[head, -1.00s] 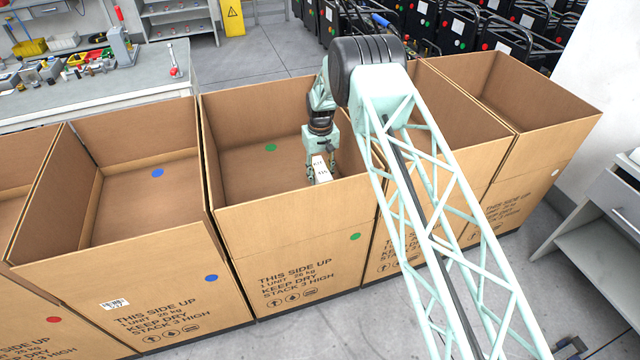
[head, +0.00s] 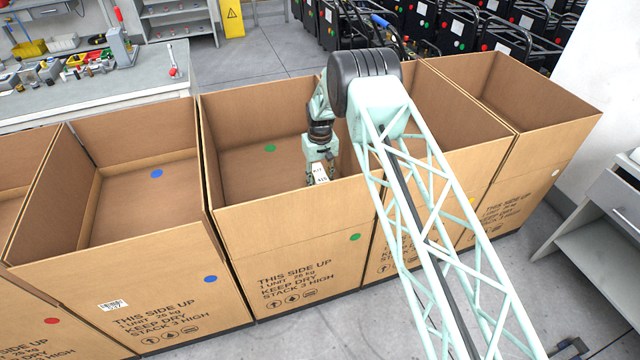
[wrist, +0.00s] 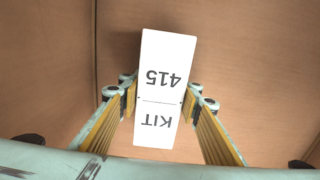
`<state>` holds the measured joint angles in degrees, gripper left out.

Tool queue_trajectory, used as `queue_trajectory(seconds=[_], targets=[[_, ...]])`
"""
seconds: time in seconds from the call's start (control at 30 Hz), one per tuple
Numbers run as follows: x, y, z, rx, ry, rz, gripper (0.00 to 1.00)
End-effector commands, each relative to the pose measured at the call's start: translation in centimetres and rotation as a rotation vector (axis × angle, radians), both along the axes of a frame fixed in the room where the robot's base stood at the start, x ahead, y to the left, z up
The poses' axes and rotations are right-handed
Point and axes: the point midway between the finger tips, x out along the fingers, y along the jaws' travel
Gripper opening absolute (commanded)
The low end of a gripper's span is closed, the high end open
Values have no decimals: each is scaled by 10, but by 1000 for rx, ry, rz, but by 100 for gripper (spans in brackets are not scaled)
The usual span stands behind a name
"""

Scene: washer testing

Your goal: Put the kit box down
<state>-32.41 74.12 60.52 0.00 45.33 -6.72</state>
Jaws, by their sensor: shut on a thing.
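The kit box (head: 319,173) is small and white, with "KIT 415" printed on its top. In the wrist view the kit box (wrist: 165,85) sits between both fingers of my gripper (wrist: 160,105), which is shut on it. In the head view my gripper (head: 321,165) holds it inside the open carton with the green dot (head: 305,230), near the front wall. The kit box's lower part is hidden in the head view. I cannot tell whether it touches the carton floor.
A blue-dot carton (head: 150,270) stands to the left, with a red-dot carton (head: 40,325) beyond it. More open cartons (head: 540,100) stand to the right, partly behind my arm. A workbench (head: 130,85) with tools is behind. The green-dot carton's walls surround my gripper.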

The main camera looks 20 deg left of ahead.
Motion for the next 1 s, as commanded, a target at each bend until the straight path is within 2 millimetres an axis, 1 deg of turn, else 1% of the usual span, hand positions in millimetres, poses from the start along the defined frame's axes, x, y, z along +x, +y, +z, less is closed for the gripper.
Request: queue_trajectory(seconds=[0.27,0.3,0.43,0.83,0.93,1.0], targets=[[0,0,-3,0,0,0,17],[0,0,-3,0,0,0,34],[0,0,-3,0,0,0,45],[0,0,-1,0,0,0,45],[0,0,1,0,0,0,45],[0,0,6,0,0,0,45]])
